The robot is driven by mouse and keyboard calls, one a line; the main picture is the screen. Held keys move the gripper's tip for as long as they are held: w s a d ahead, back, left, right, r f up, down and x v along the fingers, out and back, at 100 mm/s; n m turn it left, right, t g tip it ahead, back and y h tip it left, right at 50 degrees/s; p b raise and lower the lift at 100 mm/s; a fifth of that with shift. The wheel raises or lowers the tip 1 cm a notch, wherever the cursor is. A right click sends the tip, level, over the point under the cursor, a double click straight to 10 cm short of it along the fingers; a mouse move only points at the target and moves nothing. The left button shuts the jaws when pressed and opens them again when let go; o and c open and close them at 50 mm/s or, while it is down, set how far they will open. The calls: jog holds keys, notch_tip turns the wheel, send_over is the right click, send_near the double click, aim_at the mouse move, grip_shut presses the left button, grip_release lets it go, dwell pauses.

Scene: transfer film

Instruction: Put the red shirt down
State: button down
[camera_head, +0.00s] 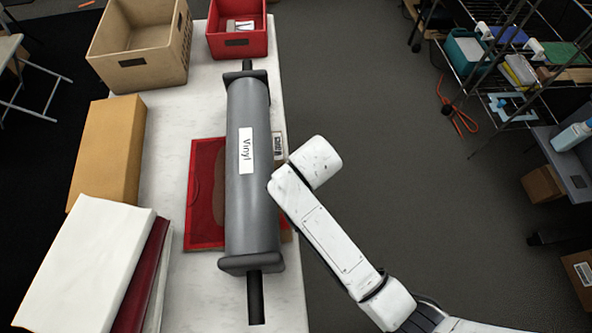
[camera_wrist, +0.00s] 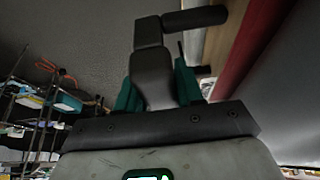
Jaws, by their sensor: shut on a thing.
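In the wrist view a long red strip (camera_wrist: 252,45), seemingly the shirt's edge, runs down to the right of my fingers. My gripper (camera_wrist: 160,80), with teal pads, is hidden under my white arm in the head view, close to the roll. I cannot tell whether the shirt touches the table.
On the white table (camera_head: 290,290) a tan bin (camera_head: 140,60) and a red bin (camera_head: 238,44) stand at the back. A tan box (camera_head: 108,150) and a white-topped stack (camera_head: 85,260) line the left. Wire shelving (camera_head: 510,75) stands at the right, across open floor.

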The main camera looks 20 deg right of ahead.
jog(key=shift+a+f+b, duration=0.25)
jog(key=shift+a+b, duration=0.05)
jog(key=shift+a, duration=0.1)
jog(key=shift+w+d, duration=0.1)
jog(key=shift+d, duration=0.2)
jog(key=shift+a, duration=0.2)
jog(key=shift+d+f, duration=0.1)
jog(key=c, duration=0.7)
grip_release()
jog(key=shift+f, duration=0.1)
jog(key=v, duration=1.2)
jog(key=shift+p, duration=0.3)
